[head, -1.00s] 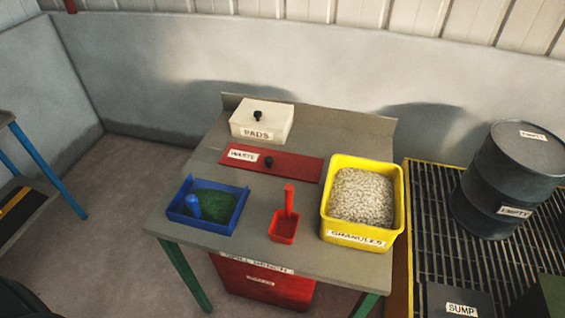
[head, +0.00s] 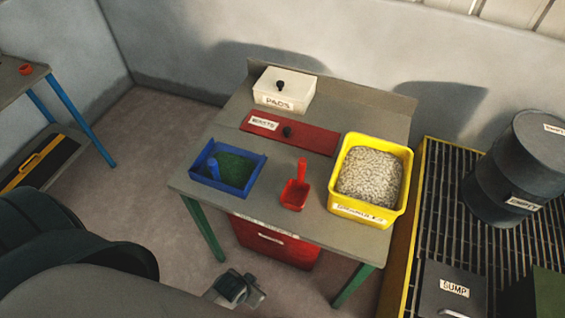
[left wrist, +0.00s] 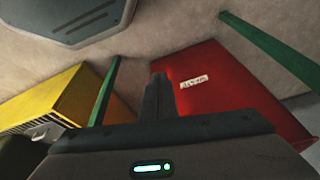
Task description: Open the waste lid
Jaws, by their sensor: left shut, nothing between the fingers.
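The waste lid (head: 300,138) is a flat red panel with a black knob (head: 287,132) and a white label, lying shut on the bench top behind the scoop. A red bin (head: 280,246) stands under the bench, and it also shows in the left wrist view (left wrist: 235,100) with a white label. My left gripper (head: 254,283) is low in front of the bench, below its top and apart from the lid. Its fingers show shut and empty in the left wrist view (left wrist: 160,92). My right gripper is not in view.
On the bench (head: 225,125) stand a white pads box (head: 283,90), a blue tray (head: 250,182) with green stuff, a red scoop (head: 296,192) and a yellow granules tub (head: 343,208). Right are a yellow-edged grating (head: 420,165) and a dark drum (head: 515,165).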

